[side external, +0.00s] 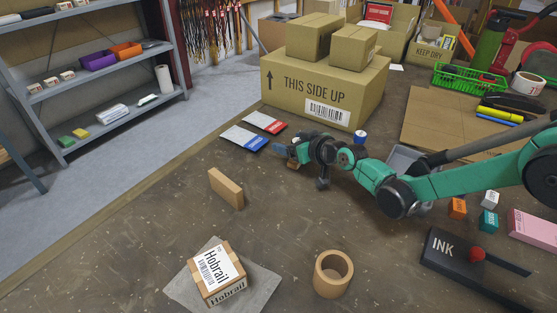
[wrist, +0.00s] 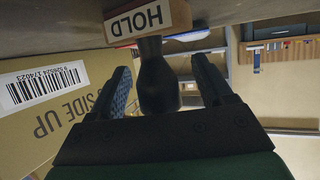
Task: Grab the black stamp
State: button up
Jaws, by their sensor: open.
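The black stamp (wrist: 159,82) shows in the wrist view, which looks upside down. It has a black rounded handle and a wooden base with a white label reading HOLD. Its base is against the brown tabletop. My gripper (wrist: 161,68) is open, with one finger on each side of the handle; a gap shows between handle and fingers. In the side external view my gripper (side external: 281,148) is low over the table in front of the big box. There the stamp is mostly hidden, with only a small brownish patch under the gripper.
The large cardboard box (side external: 335,85) stands close behind my gripper. Blue and red packets (side external: 247,137) lie to its left. The ink pad (side external: 455,262) lies at right.

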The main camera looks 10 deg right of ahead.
jog(key=shift+c, duration=0.2)
grip_shut()
jog(key=shift+r, duration=0.1)
